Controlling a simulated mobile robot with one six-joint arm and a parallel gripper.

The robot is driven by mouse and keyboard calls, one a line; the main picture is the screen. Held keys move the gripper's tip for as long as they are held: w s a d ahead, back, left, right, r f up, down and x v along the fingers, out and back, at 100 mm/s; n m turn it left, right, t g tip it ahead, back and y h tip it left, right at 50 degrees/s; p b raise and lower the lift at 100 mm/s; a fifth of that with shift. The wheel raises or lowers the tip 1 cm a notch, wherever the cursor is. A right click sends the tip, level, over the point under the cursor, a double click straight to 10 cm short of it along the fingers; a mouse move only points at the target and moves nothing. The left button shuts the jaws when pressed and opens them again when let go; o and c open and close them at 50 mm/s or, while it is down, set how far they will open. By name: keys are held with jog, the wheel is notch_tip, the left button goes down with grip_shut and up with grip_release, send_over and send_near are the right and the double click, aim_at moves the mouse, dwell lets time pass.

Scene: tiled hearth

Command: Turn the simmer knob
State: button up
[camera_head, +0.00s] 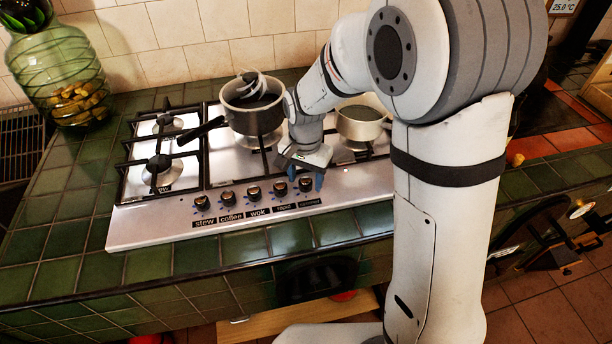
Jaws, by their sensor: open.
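A row of several dark knobs runs along the front of the steel hob (160,222). The labels under the three left knobs read stew, coffee and wok. The labels of the two right knobs are too small to read surely; the rightmost knob (305,185) appears to be the simmer knob. My gripper (306,177) points down at this knob, with blue fingertips apart, one on each side of it in the picture. I cannot tell whether the fingers touch the knob. The gripper hides part of the hob behind it.
A dark-handled saucepan (242,119) stands on a middle burner, and a lighter pot (360,125) stands behind my arm to the right. A green glass jar (58,70) stands at the far left. The green tiled counter (70,235) is clear in front and left.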

aim_at(306, 180)
jog(key=shift+r, duration=3.9)
jog(key=shift+d, duration=0.1)
jog(key=s+d+r+n+t+p, duration=0.1)
jog(key=s+d+r+n, duration=0.1)
jog(key=s+d, duration=0.5)
jog(key=s+d+r+n+t+p, duration=0.1)
jog(key=s+d+r+n, duration=0.2)
jog(key=s+d, duration=0.5)
jog(key=shift+s+r+t, duration=0.3)
jog(key=shift+s+r, duration=0.3)
jog(key=shift+s, duration=0.25)
jog(key=shift+c, duration=0.2)
